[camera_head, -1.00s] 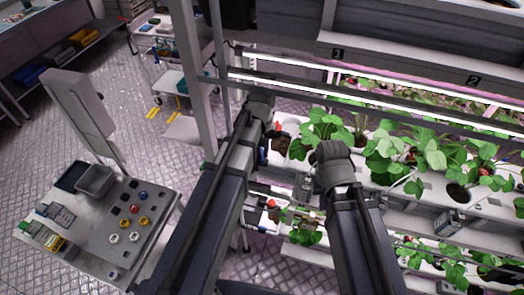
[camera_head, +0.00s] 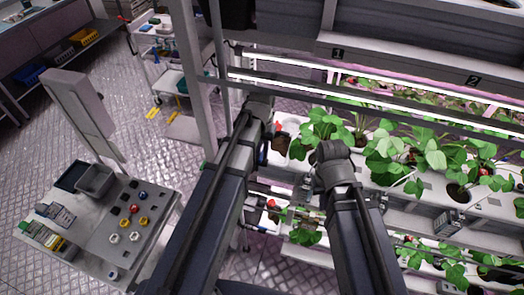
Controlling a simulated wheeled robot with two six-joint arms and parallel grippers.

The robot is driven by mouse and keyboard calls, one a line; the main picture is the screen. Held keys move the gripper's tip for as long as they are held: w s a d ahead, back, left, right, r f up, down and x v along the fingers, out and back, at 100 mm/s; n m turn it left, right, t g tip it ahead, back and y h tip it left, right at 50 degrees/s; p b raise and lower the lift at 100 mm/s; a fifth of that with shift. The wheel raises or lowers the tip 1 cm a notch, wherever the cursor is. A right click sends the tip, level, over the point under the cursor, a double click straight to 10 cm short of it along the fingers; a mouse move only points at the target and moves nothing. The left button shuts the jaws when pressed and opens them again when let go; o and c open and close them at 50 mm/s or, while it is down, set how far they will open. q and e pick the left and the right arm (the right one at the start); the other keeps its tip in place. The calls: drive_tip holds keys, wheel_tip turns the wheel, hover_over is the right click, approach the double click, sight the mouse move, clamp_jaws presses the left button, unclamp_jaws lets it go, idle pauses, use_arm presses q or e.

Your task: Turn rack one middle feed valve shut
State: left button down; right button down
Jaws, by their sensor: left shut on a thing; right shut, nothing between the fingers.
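The middle feed valve (camera_head: 282,127) is at the left end of rack one's planted tier, under the "1" label (camera_head: 338,52). Only a small red part of it shows beside my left wrist. My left gripper (camera_head: 270,132) is at this valve and shut on it; my own forearm and wrist hide most of the fingers. My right gripper (camera_head: 309,188) is shut and empty, in front of the rack's lower part, partly hidden by my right wrist. A lower red-handled fitting (camera_head: 271,203) shows between my arms. I cannot make out the handle's exact angle.
Strawberry plants (camera_head: 390,155) fill the white channels to the right, close to my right arm. A grey rack post (camera_head: 196,80) stands left of my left wrist. A console with buttons and bins (camera_head: 95,180) stands at the left. Open metal floor (camera_head: 130,130) lies between.

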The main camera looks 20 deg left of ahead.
sight(262, 154)
use_arm(q)
drive_tip(key=c, duration=0.8)
unclamp_jaws()
drive_tip(key=shift+c, duration=0.2)
drive_tip(key=shift+r, duration=0.1)
wheel_tip(262, 154, up, 8)
drive_tip(key=p, duration=0.8)
drive_tip(key=shift+f, duration=0.2)
